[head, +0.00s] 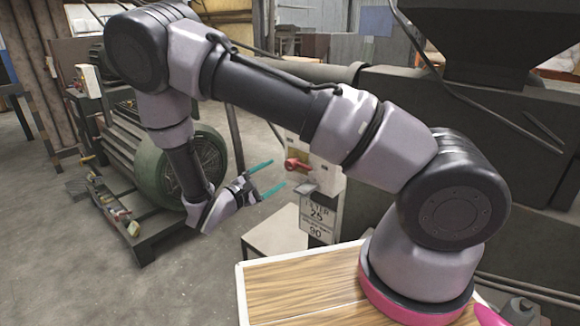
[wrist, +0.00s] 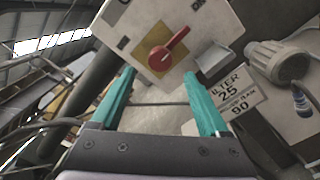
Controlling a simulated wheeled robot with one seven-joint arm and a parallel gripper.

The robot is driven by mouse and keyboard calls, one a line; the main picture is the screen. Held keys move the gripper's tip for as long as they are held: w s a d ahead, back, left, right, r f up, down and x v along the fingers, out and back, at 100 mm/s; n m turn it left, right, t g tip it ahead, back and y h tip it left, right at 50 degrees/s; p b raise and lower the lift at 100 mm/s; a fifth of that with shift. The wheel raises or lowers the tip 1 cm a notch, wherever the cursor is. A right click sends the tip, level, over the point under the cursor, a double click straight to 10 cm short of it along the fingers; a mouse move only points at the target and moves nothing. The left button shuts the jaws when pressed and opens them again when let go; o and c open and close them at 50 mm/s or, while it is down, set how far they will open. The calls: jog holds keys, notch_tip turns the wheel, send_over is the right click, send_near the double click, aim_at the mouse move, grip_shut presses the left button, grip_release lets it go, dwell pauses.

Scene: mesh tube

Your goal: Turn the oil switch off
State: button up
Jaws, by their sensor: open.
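The oil switch is a red rotary handle (wrist: 169,50) on a yellow plate (wrist: 152,44), set in a pale box (wrist: 205,22). In the wrist view the handle slants from lower left to upper right. The letters at the box's top corner are cut off. In the head view the red handle (head: 297,164) shows on the pale box (head: 328,172). My gripper (head: 272,176) has teal fingers, is open and empty, and points at the box from the left. In the wrist view the fingers (wrist: 158,82) lie either side below the handle, apart from it.
A paper sign reading FILTER 25 and 90 (head: 318,217) hangs below the box. A grey piece (wrist: 214,61) juts out beside the handle. A green motor (head: 196,165) stands behind my arm. A plug-like fitting (wrist: 277,60) is at right. Open floor lies at left.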

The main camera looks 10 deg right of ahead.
aim_at(288, 167)
jog(key=x, duration=0.8)
jog(key=shift+c, duration=0.3)
grip_shut()
